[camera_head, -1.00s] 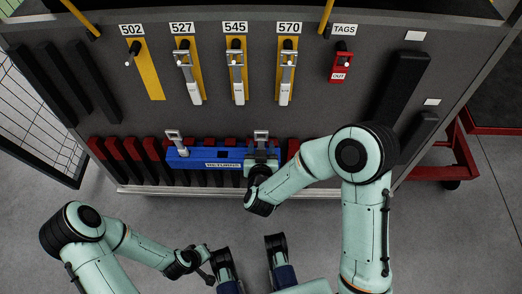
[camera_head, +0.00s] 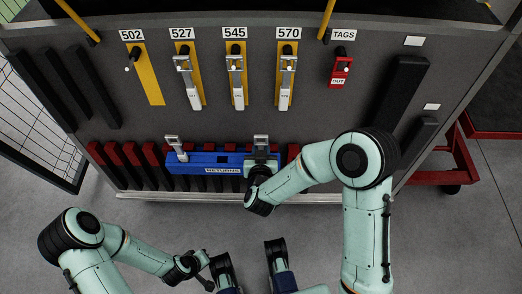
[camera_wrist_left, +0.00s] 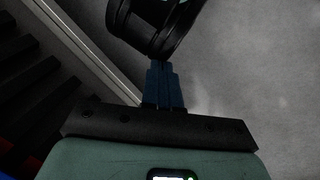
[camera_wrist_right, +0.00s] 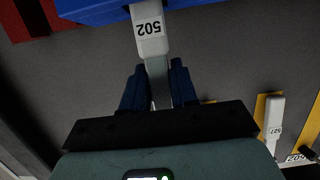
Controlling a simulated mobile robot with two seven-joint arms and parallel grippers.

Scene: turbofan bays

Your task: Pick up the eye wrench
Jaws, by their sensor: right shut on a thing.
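A pale grey wrench labelled 502 (camera_wrist_right: 150,28) stands at the blue RETURNS holder. Its upper end also shows in the head view (camera_head: 261,141). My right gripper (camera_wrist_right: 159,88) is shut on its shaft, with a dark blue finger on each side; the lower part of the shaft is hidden. In the head view my right wrist (camera_head: 259,187) is at the front of the holder's right end. My left gripper (camera_wrist_left: 163,78) is shut and empty, low over the floor. Grey wrenches hang below labels 527 (camera_head: 191,82), 545 (camera_head: 237,82) and 570 (camera_head: 286,82).
The blue RETURNS holder (camera_head: 205,159) holds another grey piece (camera_head: 176,146) at its left end. The yellow strip under 502 (camera_head: 150,80) has a bare hook. A red OUT tag (camera_head: 339,72) hangs under TAGS. Red-and-black slots line the cart's lower edge. Grey floor lies in front.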

